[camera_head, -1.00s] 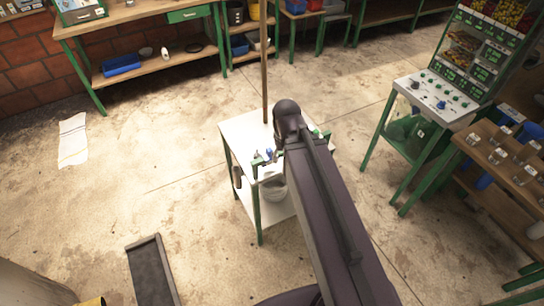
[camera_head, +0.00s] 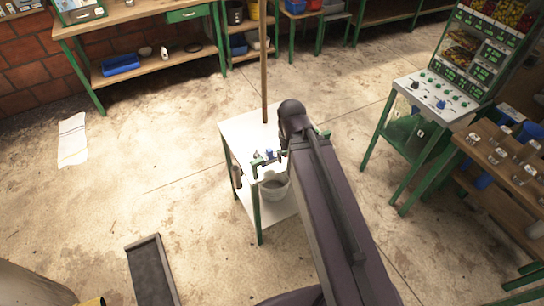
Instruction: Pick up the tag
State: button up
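I cannot pick out the tag for certain in the head view. A small blue item (camera_head: 269,154) sits at the front edge of the white-topped table (camera_head: 240,130), but it is too small to identify. My arm reaches over this table and hides its right part. My gripper is mostly hidden behind the arm's end. A small dark part (camera_head: 283,153) beside the blue item may belong to it. I cannot see whether the fingers are open or shut, or whether they touch anything.
A wooden pole (camera_head: 264,65) stands upright at the table's back. A grey bucket (camera_head: 274,187) is on its lower shelf. A control panel stand (camera_head: 437,97) and a wooden bench with glasses (camera_head: 500,155) are at the right. Open floor (camera_head: 150,200) lies to the left.

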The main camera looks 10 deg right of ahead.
aim_at(270, 158)
jog(key=z, duration=0.3)
jog(key=k, duration=1.45)
jog(key=u, duration=0.2)
jog(key=i, duration=1)
jog(key=u, duration=0.05)
